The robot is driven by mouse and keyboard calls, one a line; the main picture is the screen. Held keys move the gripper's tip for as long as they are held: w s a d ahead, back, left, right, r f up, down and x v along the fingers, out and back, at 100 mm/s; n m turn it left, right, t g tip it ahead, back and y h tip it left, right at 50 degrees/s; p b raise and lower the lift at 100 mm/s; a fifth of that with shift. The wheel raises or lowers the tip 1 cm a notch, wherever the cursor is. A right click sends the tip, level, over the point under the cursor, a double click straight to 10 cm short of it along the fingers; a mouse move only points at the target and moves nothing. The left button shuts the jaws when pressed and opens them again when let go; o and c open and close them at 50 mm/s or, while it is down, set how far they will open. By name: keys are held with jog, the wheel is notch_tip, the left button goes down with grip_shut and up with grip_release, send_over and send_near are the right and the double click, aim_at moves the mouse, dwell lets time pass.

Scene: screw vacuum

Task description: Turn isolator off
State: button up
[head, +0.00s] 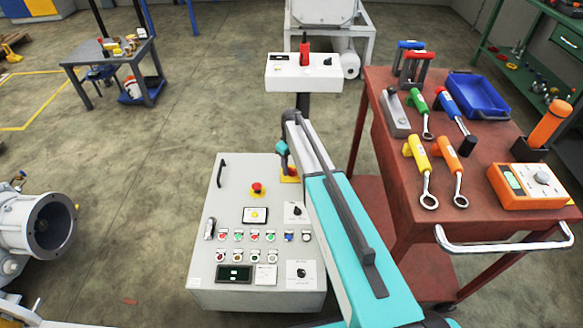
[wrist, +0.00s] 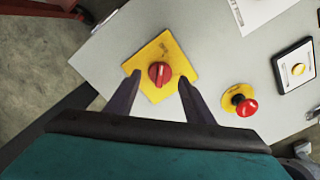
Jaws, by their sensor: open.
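The isolator is a red rotary knob (wrist: 159,73) on a square yellow plate (wrist: 180,58), fixed to the grey control panel (head: 235,185). In the wrist view the knob's grip bar runs roughly up and down the picture. My gripper (wrist: 159,80) is open, with one dark finger on each side of the knob. The fingertips overlap the plate in the picture; I cannot tell their height above it. No contact with the knob shows. In the head view the yellow plate (head: 289,179) is mostly hidden behind my gripper and arm.
A red emergency stop (wrist: 245,106) on a yellow base is close to the right finger in the wrist view. Buttons and switches fill the panel's lower part. A red tool cart (head: 385,150) stands right of the panel, and a small white console (head: 275,75) stands behind it.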

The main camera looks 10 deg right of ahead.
aim_at(291, 169)
notch_tip(291, 169, up, 13)
jog(key=shift+f, duration=0.2)
dwell(0.4)
jog(key=shift+r, duration=0.1)
dwell(0.3)
